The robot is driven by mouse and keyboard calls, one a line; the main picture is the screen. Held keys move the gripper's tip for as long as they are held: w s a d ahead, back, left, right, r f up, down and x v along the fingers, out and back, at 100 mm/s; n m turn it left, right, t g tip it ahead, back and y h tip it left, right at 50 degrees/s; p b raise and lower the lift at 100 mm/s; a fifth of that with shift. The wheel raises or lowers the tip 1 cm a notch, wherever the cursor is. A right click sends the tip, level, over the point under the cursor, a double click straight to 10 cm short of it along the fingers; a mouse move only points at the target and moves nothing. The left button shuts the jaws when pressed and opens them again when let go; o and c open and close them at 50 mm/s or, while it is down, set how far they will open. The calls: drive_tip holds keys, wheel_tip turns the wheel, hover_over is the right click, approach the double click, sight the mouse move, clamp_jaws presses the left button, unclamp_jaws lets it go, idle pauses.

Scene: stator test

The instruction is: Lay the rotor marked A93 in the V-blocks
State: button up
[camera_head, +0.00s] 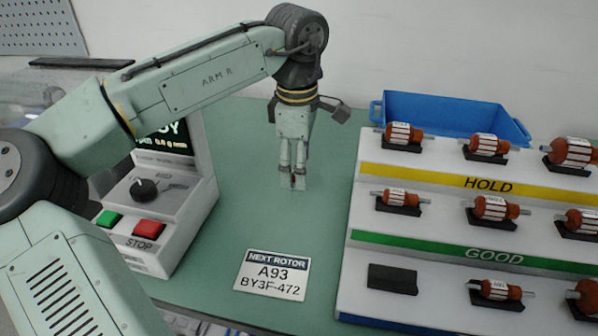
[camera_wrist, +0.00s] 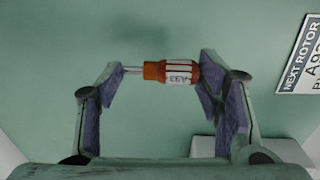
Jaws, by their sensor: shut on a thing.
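The rotor marked A93 (camera_wrist: 172,72) is orange with white bars and a label, and a metal shaft shows at its left end in the wrist view. My gripper (camera_wrist: 161,74) is shut on it lengthwise, with the left pad at the shaft and the right pad at the orange end. In the head view my gripper (camera_head: 293,183) points down above the green bench top, and the rotor is mostly hidden by the fingers. I cannot make out the V-blocks in either view.
A sign (camera_head: 272,276) reads NEXT ROTOR A93 BY3F-472. A stepped rack (camera_head: 362,240) at right holds several rotors on black cradles; one front-left cradle (camera_head: 392,279) is empty. A blue bin (camera_head: 450,113) stands behind it. A console (camera_head: 178,200) with a STOP button stands at left.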

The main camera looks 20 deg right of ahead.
drive_tip(key=shift+f, duration=1.75)
drive_tip(key=shift+f, duration=0.2)
drive_tip(key=o, duration=1.2)
drive_tip(key=shift+r, duration=0.1)
drive_tip(key=r, duration=0.8)
drive_tip(key=s+r, duration=0.1)
drive_tip(key=r, duration=0.3)
drive_tip(key=shift+a+r, duration=0.15)
drive_tip(key=shift+a, duration=0.15)
